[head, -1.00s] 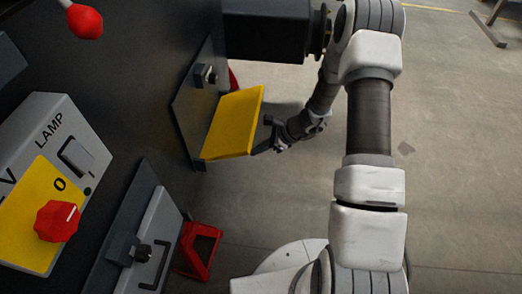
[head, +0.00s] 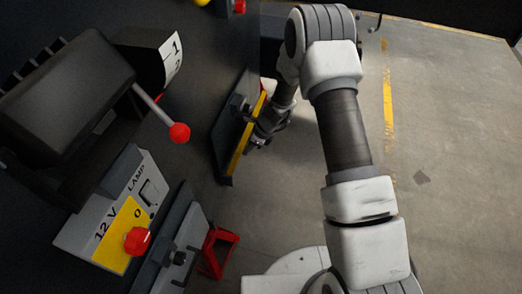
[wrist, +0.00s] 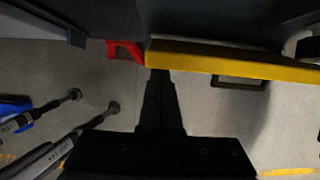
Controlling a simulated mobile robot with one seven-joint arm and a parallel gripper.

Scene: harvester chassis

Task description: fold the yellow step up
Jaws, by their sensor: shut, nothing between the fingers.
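The yellow step (head: 243,139) shows in the head view as a narrow strip, standing close along its dark mounting plate (head: 226,140) on the chassis side. In the wrist view the step (wrist: 235,62) is a yellow edge crossing the upper right. My gripper (head: 257,142) is at the step's outer side, on the right in the head view. In the wrist view my gripper's fingers (wrist: 160,74) are shut and empty, with tips at the left end of the yellow edge. They look touching or nearly so. The step's face is mostly hidden.
A grey panel with a LAMP switch (head: 151,192) and a red knob (head: 138,241) is on the chassis at left. A red-tipped lever (head: 179,132) sticks out above it. A red bracket (head: 217,251) stands below the step. The floor to the right is open.

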